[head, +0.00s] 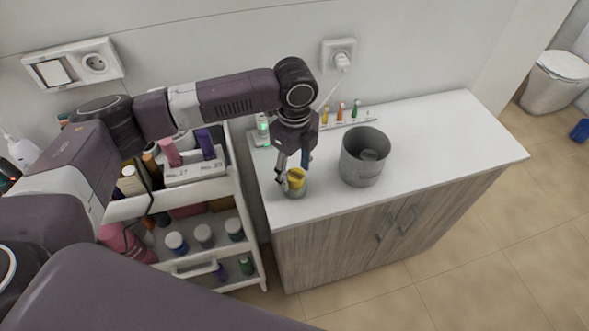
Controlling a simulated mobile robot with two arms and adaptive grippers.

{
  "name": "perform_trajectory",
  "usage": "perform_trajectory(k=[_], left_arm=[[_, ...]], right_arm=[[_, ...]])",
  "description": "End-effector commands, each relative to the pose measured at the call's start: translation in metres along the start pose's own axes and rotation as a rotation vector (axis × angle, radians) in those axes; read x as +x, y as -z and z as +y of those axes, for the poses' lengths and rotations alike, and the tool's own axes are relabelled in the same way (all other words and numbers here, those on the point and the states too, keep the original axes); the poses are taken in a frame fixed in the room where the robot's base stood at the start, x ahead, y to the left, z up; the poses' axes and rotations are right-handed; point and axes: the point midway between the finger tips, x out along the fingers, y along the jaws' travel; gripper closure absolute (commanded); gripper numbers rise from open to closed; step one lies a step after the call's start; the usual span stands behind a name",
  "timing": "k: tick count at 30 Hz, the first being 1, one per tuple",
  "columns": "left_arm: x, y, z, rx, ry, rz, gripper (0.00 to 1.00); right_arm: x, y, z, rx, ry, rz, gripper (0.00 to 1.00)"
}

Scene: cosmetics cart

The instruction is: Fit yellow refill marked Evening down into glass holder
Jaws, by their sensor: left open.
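The yellow refill (296,176) is at the front left of the white counter, in or just over the glass holder (295,190). The clear holder shows around and below it; how deep the refill sits I cannot tell. The marking on the refill is too small to read. My left gripper (291,172) points down with its fingers open around the top of the yellow refill. One finger hides part of the refill's left side. My right gripper is not in view.
A grey metal bin (364,157) stands on the counter right of the holder. Behind are a rack with small coloured bottles (347,115) and a plugged-in cable (342,62). A white cart (190,196) full of cosmetics stands left. The counter's right side is clear.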

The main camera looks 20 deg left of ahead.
Motion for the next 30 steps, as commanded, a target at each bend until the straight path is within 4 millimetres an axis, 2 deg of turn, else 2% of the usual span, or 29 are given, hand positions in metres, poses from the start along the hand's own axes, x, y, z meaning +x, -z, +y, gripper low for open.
perform_trajectory(k=[5, 8, 21, 25, 30], left_arm=[[-0.005, 0.000, -0.001, 0.000, 0.002, 0.000, 0.51], [-0.017, 0.000, -0.002, 0.000, 0.005, 0.000, 0.51], [-0.104, 0.000, -0.001, 0.000, 0.003, 0.000, 0.51], [-0.117, 0.000, -0.001, -0.001, 0.001, 0.001, 0.51], [-0.123, 0.000, 0.000, -0.001, -0.001, 0.000, 0.51]], right_arm=[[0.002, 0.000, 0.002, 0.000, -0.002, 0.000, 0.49], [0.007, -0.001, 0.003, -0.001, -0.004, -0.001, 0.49], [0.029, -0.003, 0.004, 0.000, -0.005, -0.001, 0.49], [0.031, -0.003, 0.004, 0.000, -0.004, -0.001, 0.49], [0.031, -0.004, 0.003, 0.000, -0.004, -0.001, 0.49]])
